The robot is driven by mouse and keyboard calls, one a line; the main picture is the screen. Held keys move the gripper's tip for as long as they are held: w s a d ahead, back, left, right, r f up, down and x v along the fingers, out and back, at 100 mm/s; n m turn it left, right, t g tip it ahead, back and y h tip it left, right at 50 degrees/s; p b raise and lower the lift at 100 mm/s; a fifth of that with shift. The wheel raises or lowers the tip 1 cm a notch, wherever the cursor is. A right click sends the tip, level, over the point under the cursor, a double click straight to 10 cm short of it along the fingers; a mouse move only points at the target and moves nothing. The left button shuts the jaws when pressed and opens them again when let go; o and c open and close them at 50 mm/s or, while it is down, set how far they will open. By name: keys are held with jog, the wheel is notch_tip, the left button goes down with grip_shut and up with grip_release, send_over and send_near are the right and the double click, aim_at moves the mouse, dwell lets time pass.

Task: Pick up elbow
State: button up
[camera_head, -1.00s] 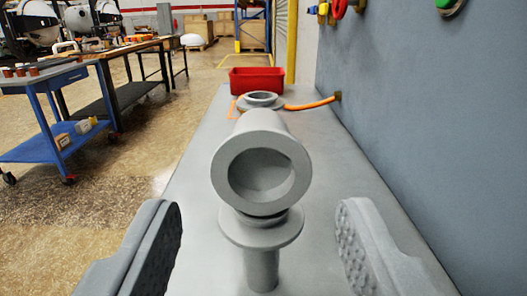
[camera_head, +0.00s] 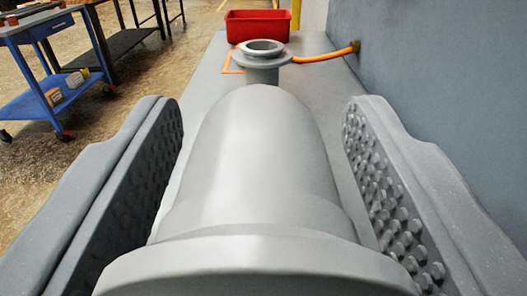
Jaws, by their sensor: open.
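The grey elbow (camera_head: 262,165) fills the middle of the view, its wide flanged end nearest the camera at the bottom. My gripper (camera_head: 262,130) is open, with one studded finger on each side of the elbow. A gap shows between the elbow and each finger at the upper part; lower down the fingers and flange come close and I cannot tell whether they touch. The elbow's support and lower part are hidden beneath it.
A flanged grey port (camera_head: 262,55) stands behind the elbow on the grey table (camera_head: 205,108). An orange hose (camera_head: 325,55) runs from near it to the wall (camera_head: 440,70) on the right. A red bin (camera_head: 258,26) sits at the back. A blue cart (camera_head: 50,75) stands left.

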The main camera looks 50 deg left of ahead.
jog(key=shift+a, duration=0.15)
jog(key=c, duration=0.9)
jog(key=shift+c, duration=0.2)
jog(key=shift+w+r, duration=0.1)
